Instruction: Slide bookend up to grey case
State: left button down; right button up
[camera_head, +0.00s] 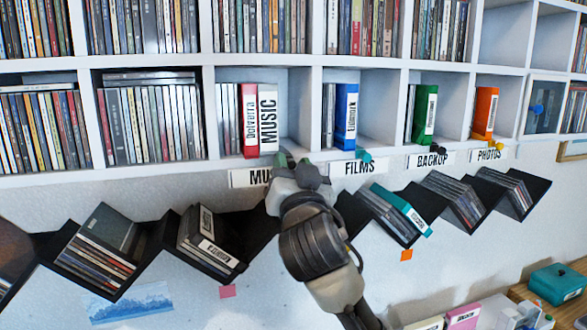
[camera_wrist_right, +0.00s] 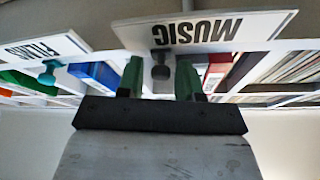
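In the head view my right gripper (camera_head: 300,165) is at the lower front edge of the music compartment. In the right wrist view, which is upside down, its two green fingertips (camera_wrist_right: 160,80) are open. A grey knob (camera_wrist_right: 161,72), apparently the bookend's handle, lies between them with gaps on both sides. The rest of the bookend is hidden. A pale case marked MUSIC (camera_head: 268,122), probably the grey case, stands beside a red case (camera_head: 250,120) in that compartment. Empty space shows to its right. My left gripper is not in view.
The FILMS compartment holds a blue case (camera_head: 346,115) and a teal knob (camera_head: 364,156). Green (camera_head: 425,113) and orange (camera_head: 485,112) cases stand farther right. The music label (camera_wrist_right: 205,31) hangs close by the fingers. A zigzag black rack (camera_head: 145,240) of discs runs below.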

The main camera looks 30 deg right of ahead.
jog(key=shift+o, duration=0.6)
jog(key=shift+s+a+f, duration=0.1)
jog(key=shift+s+f, duration=0.1)
jog(key=b+v, duration=0.5)
jog(key=v, duration=0.5)
jog(key=shift+s, duration=0.2)
